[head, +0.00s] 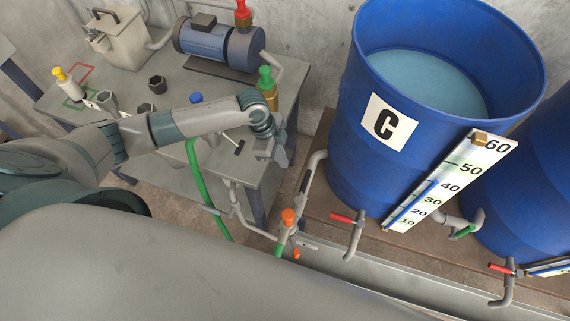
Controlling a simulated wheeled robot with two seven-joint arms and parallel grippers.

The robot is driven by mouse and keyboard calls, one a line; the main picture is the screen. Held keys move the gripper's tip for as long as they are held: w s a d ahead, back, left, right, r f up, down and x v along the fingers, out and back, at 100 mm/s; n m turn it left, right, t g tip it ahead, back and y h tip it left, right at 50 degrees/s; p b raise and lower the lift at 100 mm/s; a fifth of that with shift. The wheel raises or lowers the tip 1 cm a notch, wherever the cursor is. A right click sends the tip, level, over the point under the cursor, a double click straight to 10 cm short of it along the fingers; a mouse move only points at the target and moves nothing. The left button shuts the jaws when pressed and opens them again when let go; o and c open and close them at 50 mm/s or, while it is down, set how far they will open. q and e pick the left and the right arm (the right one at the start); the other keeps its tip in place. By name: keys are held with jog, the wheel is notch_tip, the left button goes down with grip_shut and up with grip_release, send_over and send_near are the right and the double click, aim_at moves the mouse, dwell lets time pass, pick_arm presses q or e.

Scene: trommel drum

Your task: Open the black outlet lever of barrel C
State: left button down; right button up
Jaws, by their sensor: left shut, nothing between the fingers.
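Barrel C (345,165) is a large open blue barrel with a white "C" label, and pale blue liquid shows inside. At its lower left a grey outlet pipe (316,160) bends downward. A small dark piece on this pipe looks like the black lever (304,183); whether it is open or closed I cannot tell. My left gripper (282,158) is shut and empty. In the picture it is just left of the outlet pipe and above the lever, apparently not touching either. My right gripper is not in view.
A red-handled tap (343,218) is at the barrel's front, beside a level scale (440,185). An orange-topped valve (288,216) stands below my gripper. Another barrel (525,180) stands right.

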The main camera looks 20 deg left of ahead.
pick_arm(q)
jog(key=b+v, duration=0.1)
jog(key=v, duration=0.4)
jog(key=shift+a+r, duration=0.15)
jog(key=shift+r, duration=0.05)
dwell(0.4)
